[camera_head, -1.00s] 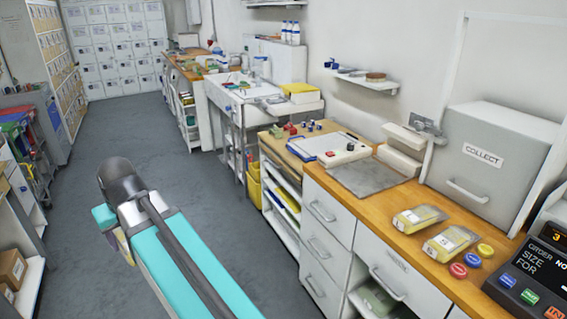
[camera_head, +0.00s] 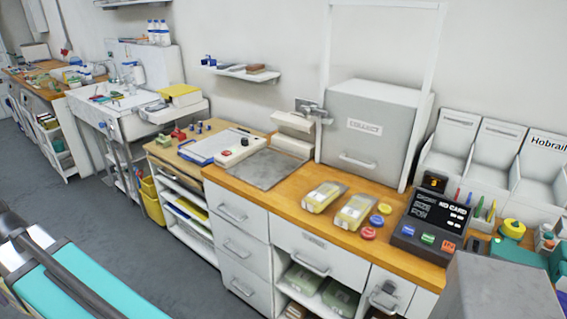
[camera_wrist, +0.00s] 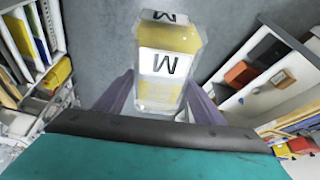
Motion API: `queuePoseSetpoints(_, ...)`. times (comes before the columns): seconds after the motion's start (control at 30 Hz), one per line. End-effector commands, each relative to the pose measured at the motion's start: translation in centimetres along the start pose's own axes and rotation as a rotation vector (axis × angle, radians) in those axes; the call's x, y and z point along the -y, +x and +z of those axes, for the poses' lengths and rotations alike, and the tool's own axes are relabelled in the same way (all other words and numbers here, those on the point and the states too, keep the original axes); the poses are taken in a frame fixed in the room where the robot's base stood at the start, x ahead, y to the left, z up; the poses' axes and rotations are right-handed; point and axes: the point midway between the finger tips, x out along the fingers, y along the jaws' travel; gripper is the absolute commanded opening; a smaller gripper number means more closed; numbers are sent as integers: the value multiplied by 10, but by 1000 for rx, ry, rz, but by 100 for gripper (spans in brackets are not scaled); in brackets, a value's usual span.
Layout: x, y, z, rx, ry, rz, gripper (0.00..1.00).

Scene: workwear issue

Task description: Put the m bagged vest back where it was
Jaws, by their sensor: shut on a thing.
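In the wrist view, my gripper (camera_wrist: 160,92) is shut on the M bagged vest (camera_wrist: 166,64), a clear bag with yellow cloth and white labels marked M. The bag sits between the two purple-grey fingers, above the grey floor. In the head view, only part of my arm shows at the lower left, and the held bag is not visible there. Two similar yellow bagged vests lie side by side on the wooden counter, a left one (camera_head: 324,196) and a right one (camera_head: 355,212). Their labels are too small to read now.
The counter (camera_head: 290,217) carries a grey COLLECT box (camera_head: 368,130), red, yellow and blue discs, and an order panel (camera_head: 433,222). Green bags (camera_head: 305,280) lie on an open shelf below. A grey block (camera_head: 500,290) stands at lower right. Shelving flanks the bag in the wrist view.

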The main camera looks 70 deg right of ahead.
Motion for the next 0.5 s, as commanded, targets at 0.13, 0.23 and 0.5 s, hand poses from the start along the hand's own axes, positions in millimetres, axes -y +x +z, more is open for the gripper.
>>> queuePoseSetpoints(0.13, -17, 0, -5, 1, 36, 15, 34)
queuePoseSetpoints(0.23, -38, 1, -10, 3, 82, 32, 34)
queuePoseSetpoints(0.5, -125, 3, -21, 10, 266, 105, 34)
